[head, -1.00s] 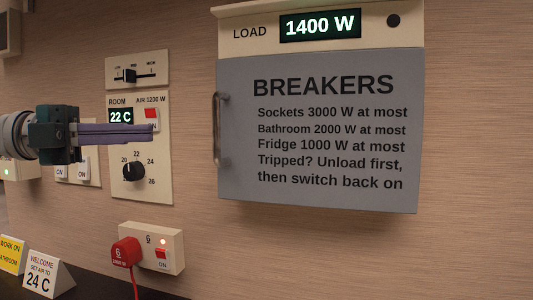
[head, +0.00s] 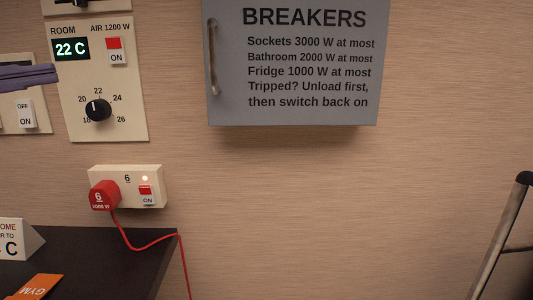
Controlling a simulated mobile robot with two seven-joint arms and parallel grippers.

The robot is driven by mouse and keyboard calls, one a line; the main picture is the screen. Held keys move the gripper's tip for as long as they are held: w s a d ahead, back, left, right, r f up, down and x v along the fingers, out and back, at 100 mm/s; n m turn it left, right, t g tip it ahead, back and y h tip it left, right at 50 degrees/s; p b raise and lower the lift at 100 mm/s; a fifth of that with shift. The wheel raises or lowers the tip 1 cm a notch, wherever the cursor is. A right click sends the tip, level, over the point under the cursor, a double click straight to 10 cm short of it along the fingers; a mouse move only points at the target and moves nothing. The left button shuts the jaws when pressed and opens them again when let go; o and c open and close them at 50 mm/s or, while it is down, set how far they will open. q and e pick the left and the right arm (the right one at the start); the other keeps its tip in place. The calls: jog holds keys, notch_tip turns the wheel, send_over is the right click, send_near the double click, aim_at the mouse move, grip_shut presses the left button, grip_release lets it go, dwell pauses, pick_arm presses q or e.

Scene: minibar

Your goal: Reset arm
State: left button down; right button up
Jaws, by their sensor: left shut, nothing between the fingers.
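My left gripper (head: 40,75) shows only as purple fingers coming in from the left edge of the head view. The fingers are together with nothing between them. They are in front of the wall switches, left of the room thermostat panel (head: 80,127). The panel reads 22 C and has a black dial (head: 98,110) and a red and white AIR switch (head: 115,50). The rest of the left arm is out of the picture. My right gripper is not in view.
A grey breaker box (head: 290,112) with a handle hangs on the wall. A red plug (head: 104,196) sits in socket 6 (head: 155,172), its cord hanging over a dark counter (head: 110,265). An orange card (head: 38,287) and a white sign (head: 15,238) are on the counter. A metal frame (head: 500,235) stands at right.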

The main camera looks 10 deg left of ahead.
pick_arm(q)
jog(key=w+d+f+n+t+y+p, duration=0.3)
jog(key=w+d+n+t+y+p, duration=0.15)
jog(key=d+n, duration=0.3)
jog(key=s+d+f+n+y+p, duration=0.25)
jog(key=s+f+n+y, duration=0.2)
jog(key=n+y, duration=0.45)
jog(key=s+d+f+n+g+p, duration=0.2)
jog(key=s+n+g, duration=0.15)
jog(key=s, duration=0.55)
jog(key=s+d+f+n+g+p, duration=0.1)
jog(key=s+n+g+p, duration=0.1)
jog(key=s+g, duration=0.45)
jog(key=s+d+f+n+g+p, duration=0.2)
jog(key=s+n+g+p, duration=0.1)
jog(key=s, duration=0.7)
notch_tip(320, 180, up, 38)
jog(key=p, duration=3.7)
jog(key=shift+a+f+y, duration=0.15)
jog(key=shift+f+y, duration=0.1)
jog(key=shift+y, duration=0.1)
